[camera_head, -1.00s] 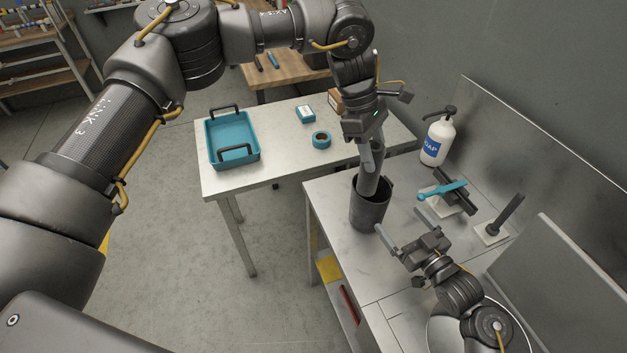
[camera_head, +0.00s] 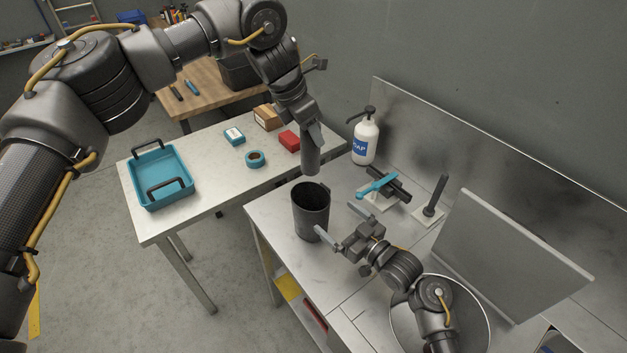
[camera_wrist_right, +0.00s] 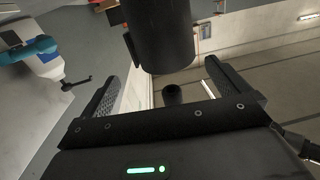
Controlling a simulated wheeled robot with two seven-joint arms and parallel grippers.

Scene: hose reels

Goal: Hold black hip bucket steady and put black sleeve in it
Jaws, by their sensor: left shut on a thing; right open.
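The black hip bucket (camera_head: 311,214) stands upright on the metal bench, its mouth up. It also shows large at the top of the right wrist view (camera_wrist_right: 160,35), which looks upside down. My left gripper (camera_head: 311,133) is shut on the black sleeve (camera_head: 311,161) and holds it nearly upright. The sleeve's lower end is just above and behind the bucket's rim. A small dark round end in the right wrist view (camera_wrist_right: 172,93) appears to be the sleeve. My right gripper (camera_head: 341,222) is open and empty at the bucket's right, its fingers pointing at it, apparently not touching.
A soap bottle (camera_head: 365,140) stands behind the bucket. A blue tool on a holder (camera_head: 376,184) and a dark post on a base (camera_head: 435,196) are to the right. A slanted grey panel (camera_head: 515,252) stands farther right. The left table holds a blue tray (camera_head: 186,185) and small boxes.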

